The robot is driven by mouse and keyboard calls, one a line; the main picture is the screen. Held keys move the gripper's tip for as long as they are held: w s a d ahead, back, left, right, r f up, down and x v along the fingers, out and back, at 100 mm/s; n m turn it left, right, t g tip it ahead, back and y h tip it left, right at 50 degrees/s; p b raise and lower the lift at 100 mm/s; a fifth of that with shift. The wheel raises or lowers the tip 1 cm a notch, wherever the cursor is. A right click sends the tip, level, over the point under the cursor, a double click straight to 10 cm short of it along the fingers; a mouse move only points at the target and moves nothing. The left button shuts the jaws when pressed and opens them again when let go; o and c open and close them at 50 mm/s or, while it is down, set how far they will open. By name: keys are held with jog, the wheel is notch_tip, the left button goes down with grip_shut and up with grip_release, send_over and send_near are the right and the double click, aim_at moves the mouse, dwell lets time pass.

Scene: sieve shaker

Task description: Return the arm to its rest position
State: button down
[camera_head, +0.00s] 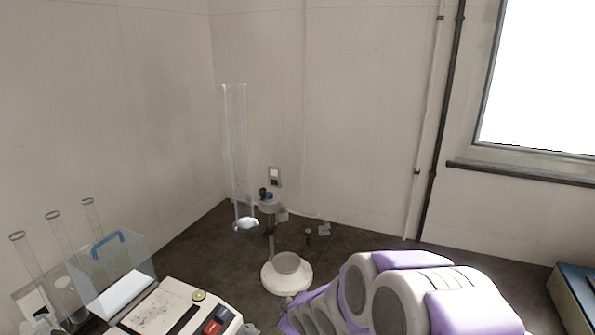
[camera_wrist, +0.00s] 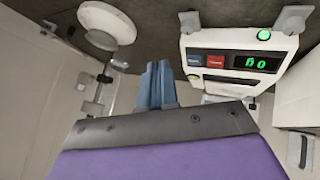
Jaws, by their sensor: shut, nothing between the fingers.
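My arm (camera_head: 405,295), purple and light grey, is folded low at the bottom right of the head view. My gripper (camera_wrist: 157,75) shows in the wrist view as two blue-grey fingers pressed together, with nothing between them. In the head view the fingers are hidden or out of frame. In the wrist view the fingers point toward the gap between a white round-based stand and a white device with a green display (camera_wrist: 245,62). They look apart from both.
A white stand (camera_head: 287,275) and a tall clear tube (camera_head: 238,150) stand on the floor ahead. A balance-like device (camera_head: 170,310), a clear box with a blue handle (camera_head: 115,270) and glass cylinders are at left. A blue-sided box (camera_head: 572,300) is at far right.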

jog(key=s+d+r+m+g+h, duration=0.2)
jog(key=s+d+m, duration=0.1)
jog(key=s+d, duration=0.45)
jog(key=s+d+r+m+g+h, duration=0.2)
jog(key=s+d+r+m, duration=0.1)
jog(key=s+d, duration=0.4)
jog(key=s+d+r+m+g, duration=0.1)
jog(key=s+r+m+g, duration=0.1)
jog(key=s, duration=0.9)
jog(key=s+d+r+m+g, duration=0.1)
jog(key=s+m+g, duration=0.2)
jog(key=s, duration=0.9)
jog(key=shift+s+r+m, duration=0.2)
jog(key=shift+r+m, duration=0.2)
jog(key=shift+m, duration=0.2)
